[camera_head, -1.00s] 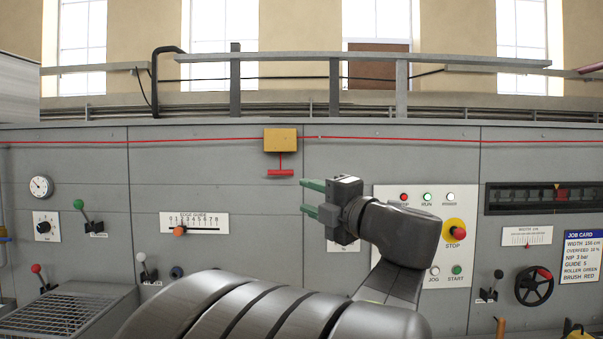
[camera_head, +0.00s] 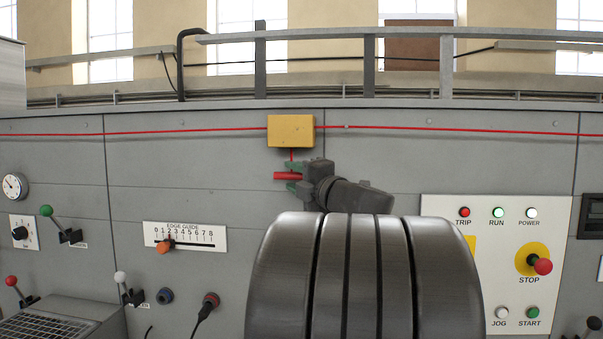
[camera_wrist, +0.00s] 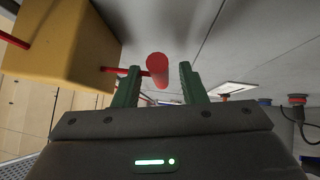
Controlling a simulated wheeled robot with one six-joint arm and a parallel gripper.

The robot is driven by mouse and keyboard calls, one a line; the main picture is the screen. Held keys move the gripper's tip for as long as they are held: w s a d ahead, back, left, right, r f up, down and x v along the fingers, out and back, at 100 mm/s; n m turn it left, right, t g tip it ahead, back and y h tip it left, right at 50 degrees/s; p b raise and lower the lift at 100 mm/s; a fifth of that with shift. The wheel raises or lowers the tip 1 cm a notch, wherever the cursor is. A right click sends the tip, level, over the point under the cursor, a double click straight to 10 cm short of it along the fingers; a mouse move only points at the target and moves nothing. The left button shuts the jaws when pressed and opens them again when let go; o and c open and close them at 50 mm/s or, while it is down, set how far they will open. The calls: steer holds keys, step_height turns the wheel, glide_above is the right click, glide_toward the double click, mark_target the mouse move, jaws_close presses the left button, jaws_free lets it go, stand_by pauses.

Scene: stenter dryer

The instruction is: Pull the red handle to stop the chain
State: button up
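The red handle (camera_head: 287,176) is a short horizontal bar hanging by a thin red rod below the yellow box (camera_head: 290,131) on the grey machine panel. My gripper (camera_head: 292,178) is at the handle, with its green fingers near the bar. In the wrist view the handle (camera_wrist: 158,69) lies between the two open fingertips of my gripper (camera_wrist: 160,78), with a gap on the right side. The left finger is close to the handle and its rod. The yellow box (camera_wrist: 75,40) fills the upper left there.
A red cord (camera_head: 200,133) runs along the panel on both sides of the box. To the right is a control plate with a red STOP button (camera_head: 542,266) and a green START button (camera_head: 533,312). An edge guide scale (camera_head: 185,236) and several levers are at left.

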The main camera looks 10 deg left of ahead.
steer(key=shift+x, duration=0.8)
steer(key=shift+c, duration=0.5)
jaws_close()
steer(key=shift+f, duration=0.1)
